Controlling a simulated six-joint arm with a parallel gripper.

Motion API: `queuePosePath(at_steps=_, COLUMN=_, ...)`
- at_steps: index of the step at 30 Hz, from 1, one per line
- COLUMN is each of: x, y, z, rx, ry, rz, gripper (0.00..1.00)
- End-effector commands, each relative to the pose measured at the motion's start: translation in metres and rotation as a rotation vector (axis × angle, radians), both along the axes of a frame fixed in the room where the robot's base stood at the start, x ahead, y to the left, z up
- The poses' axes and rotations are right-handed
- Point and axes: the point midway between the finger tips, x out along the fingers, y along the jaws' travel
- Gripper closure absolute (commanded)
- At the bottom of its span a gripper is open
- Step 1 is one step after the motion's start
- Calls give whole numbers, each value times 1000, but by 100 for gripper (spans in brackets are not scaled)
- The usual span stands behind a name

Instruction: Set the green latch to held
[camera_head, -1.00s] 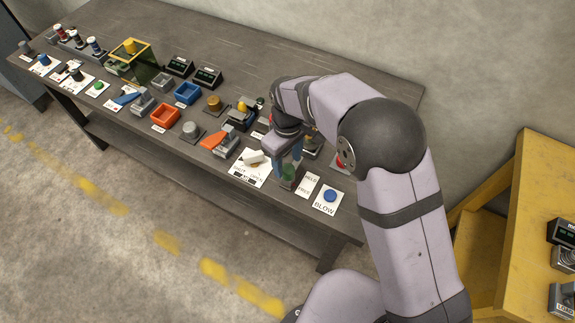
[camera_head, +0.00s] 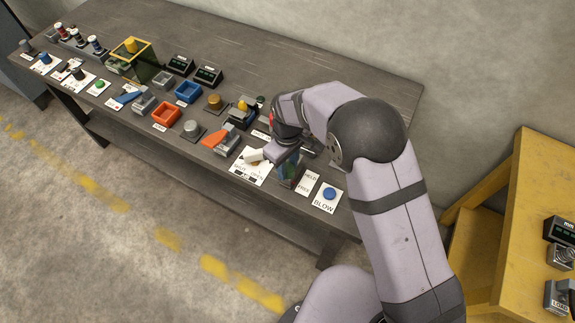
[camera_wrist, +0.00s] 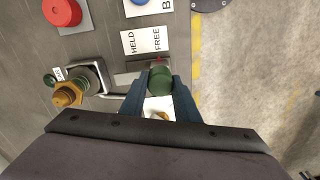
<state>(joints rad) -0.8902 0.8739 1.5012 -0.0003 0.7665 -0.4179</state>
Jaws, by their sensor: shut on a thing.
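The green latch's round knob (camera_wrist: 161,79) shows in the wrist view, on a slotted grey plate (camera_wrist: 127,80). My gripper (camera_wrist: 160,88) has its two blue fingers on either side of the knob and is shut on it. A white label (camera_wrist: 146,41) beside the plate reads HELD on the left and FREE on the right. The knob lies at the FREE side, near a small red mark. In the head view my gripper (camera_head: 288,168) is low at the front of the bench, and its fingers largely hide the latch.
A blue BLOW button (camera_head: 329,194) stands to the right of the latch. A brass fitting (camera_wrist: 68,93) and a red button (camera_wrist: 62,12) show in the wrist view.

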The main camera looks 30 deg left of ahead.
Motion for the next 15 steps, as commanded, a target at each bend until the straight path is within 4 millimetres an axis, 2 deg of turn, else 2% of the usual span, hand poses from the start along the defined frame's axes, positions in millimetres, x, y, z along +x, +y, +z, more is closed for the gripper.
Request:
queuePosePath(at_steps=4, x=12, y=1, z=-1, rx=3, ry=-2, rz=-3, gripper=100)
queuePosePath(at_steps=9, x=37, y=2, z=-1, rx=3, ry=-3, rz=-4, gripper=100)
queuePosePath(at_steps=15, x=50, y=1, z=1, rx=3, ry=-3, rz=-1, gripper=100)
